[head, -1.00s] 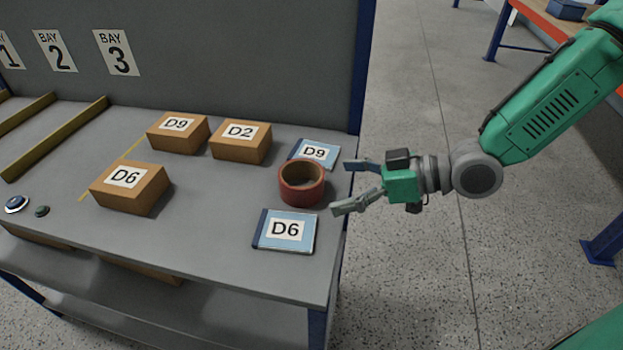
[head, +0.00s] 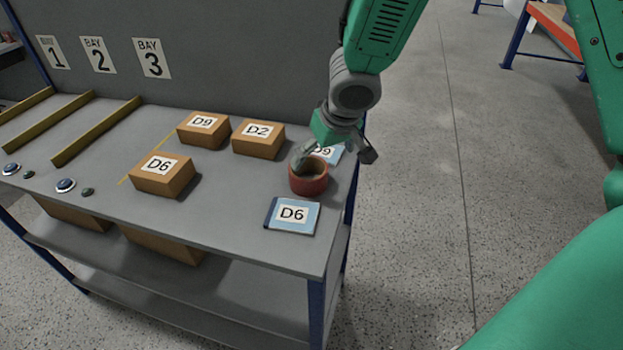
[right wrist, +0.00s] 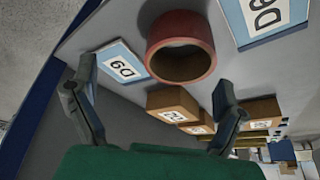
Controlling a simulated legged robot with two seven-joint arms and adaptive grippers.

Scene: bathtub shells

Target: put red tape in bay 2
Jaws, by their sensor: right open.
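The red tape (head: 309,182) is a ring lying flat on the grey bench near its right end. It also shows in the right wrist view (right wrist: 181,70), ahead of the fingers. My right gripper (head: 304,155) is open and empty at the tape. In the head view its fingers overlap the ring's far side; in the wrist view the tape lies beyond the fingertips, apart from them. The bay 2 sign (head: 98,55) hangs on the back panel, above a bench strip (head: 88,122) between yellow dividers that looks empty. My left gripper is not in view.
Cartons D9 (head: 203,129), D2 (head: 258,139) and D6 (head: 161,174) stand left of the tape. A blue D6 booklet (head: 292,216) lies in front of it. A blue D9 booklet (head: 333,154) lies behind, partly hidden. Round buttons (head: 65,185) line the front edge.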

